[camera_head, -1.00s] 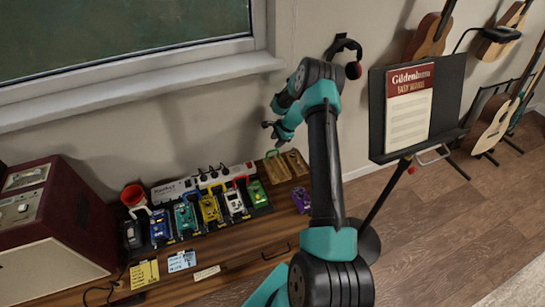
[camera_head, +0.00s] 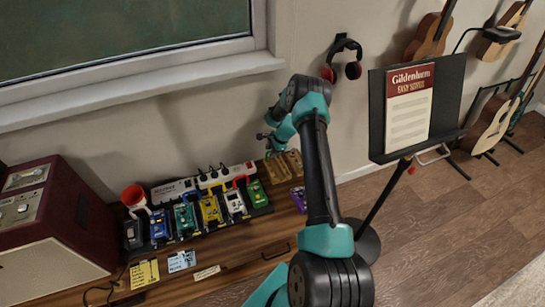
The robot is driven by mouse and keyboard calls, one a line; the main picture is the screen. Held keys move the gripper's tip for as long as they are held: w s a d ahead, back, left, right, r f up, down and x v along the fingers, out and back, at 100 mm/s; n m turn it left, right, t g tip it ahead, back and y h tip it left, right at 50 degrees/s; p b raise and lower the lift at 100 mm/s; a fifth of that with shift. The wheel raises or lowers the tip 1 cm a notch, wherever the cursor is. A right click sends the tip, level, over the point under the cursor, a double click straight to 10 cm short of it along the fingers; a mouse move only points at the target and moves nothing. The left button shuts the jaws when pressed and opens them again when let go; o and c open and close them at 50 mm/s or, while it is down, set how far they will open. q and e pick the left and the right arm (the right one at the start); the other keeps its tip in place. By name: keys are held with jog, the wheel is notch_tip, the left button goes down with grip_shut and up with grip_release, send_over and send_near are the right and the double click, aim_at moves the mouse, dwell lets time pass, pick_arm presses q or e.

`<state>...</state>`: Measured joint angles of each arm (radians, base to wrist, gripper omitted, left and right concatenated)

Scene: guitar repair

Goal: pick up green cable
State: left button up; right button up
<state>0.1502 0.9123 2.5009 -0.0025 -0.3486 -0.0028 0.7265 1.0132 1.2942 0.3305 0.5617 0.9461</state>
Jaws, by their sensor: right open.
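I cannot make out a green cable for certain. Short coloured cables, among them a red one (camera_head: 240,181), run along the row of pedals on the pedalboard, and a green pedal (camera_head: 257,193) sits at its right end. My right gripper (camera_head: 266,142) is small in the view, open and apparently empty, above the wooden tray (camera_head: 292,158) at the back right of the bench. My own arm may hide part of the bench's right end. My left gripper is not in view.
A white power strip (camera_head: 212,178) lies behind the pedals. A red cup (camera_head: 133,195) and a dark red amplifier (camera_head: 45,220) stand at the left. A purple pedal (camera_head: 298,197) is near my arm. A music stand (camera_head: 410,105) stands at the right. Headphones (camera_head: 343,65) hang on the wall.

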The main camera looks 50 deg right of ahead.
jog(key=shift+w+a+f, duration=0.1)
jog(key=shift+w+f, duration=0.05)
jog(key=shift+f, duration=0.2)
grip_shut()
dwell(0.4)
